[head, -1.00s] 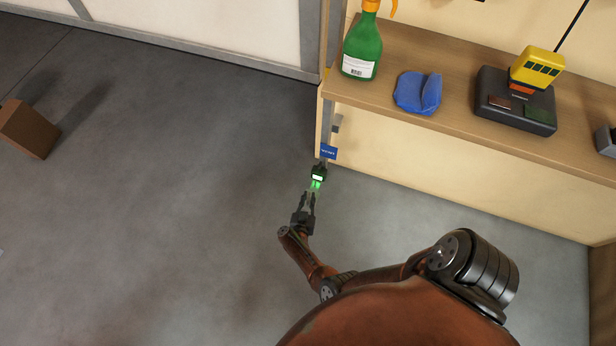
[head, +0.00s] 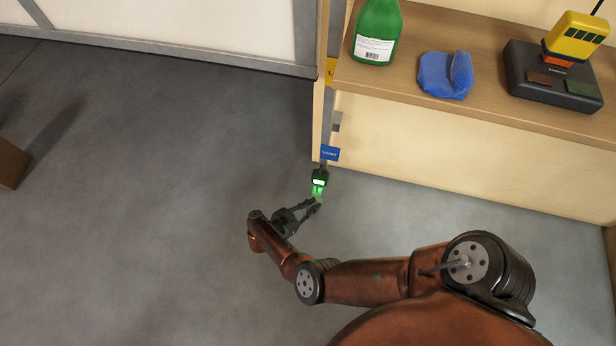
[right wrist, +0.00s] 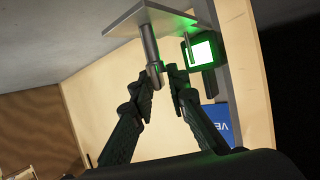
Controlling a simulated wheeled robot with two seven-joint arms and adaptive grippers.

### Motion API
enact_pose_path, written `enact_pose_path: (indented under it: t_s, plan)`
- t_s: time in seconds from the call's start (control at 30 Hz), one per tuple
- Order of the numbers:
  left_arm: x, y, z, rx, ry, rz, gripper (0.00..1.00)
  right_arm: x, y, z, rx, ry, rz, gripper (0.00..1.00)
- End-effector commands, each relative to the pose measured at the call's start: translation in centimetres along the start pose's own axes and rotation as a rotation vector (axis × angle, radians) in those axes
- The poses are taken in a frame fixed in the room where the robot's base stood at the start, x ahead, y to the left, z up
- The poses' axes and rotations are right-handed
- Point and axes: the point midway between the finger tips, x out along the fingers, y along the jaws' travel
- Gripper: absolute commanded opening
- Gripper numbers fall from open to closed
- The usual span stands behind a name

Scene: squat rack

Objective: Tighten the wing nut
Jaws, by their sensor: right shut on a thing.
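In the right wrist view a bare metal rod (right wrist: 149,45) hangs upright below a flat grey plate (right wrist: 150,17). At its lower end is a small metal piece, the wing nut (right wrist: 158,67), mostly hidden by the fingers. My right gripper (right wrist: 163,75) is shut on it from below, one fingertip on each side. In the head view the right gripper (head: 317,203) reaches up from the lower left, just below a dark block with a green-lit display (head: 319,182). The wing nut is too small to make out there. My left gripper is not in view.
The lit display (right wrist: 203,51) is close beside the right finger. A blue label (head: 330,153) is on the post above. The wooden shelf (head: 480,100) holds a green bottle (head: 377,30), a blue cloth (head: 446,75) and a black-and-yellow device (head: 553,75). Open floor lies left.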

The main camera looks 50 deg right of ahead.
Motion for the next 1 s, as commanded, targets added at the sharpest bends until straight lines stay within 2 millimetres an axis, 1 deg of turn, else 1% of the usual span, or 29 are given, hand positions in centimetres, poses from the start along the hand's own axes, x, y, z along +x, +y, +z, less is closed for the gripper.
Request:
enact_pose_path:
  t_s: [0.03,0.17,0.63,0.67,0.7,0.77,1.0]
  plan:
    - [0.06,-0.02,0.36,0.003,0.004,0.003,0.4,0.3,-0.12,0.18,0.005,-0.001,0.01,0.0]
    - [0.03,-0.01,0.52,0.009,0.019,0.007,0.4,0.31,-0.14,0.04,0.016,0.0,0.032,0.0]
    - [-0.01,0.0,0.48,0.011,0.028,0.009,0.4,0.36,-0.16,-0.14,0.021,0.002,0.042,0.0]
    - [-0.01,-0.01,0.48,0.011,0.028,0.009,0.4,0.37,-0.16,-0.14,0.021,0.002,0.042,0.17]
    - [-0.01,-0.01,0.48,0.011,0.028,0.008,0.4,0.36,-0.14,-0.14,0.021,0.002,0.042,0.19]
    - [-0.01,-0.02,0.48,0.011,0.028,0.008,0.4,0.31,-0.12,-0.12,0.021,0.002,0.043,0.23]
    - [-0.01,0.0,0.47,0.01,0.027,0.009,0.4,0.15,-0.07,-0.07,0.02,0.001,0.043,0.23]
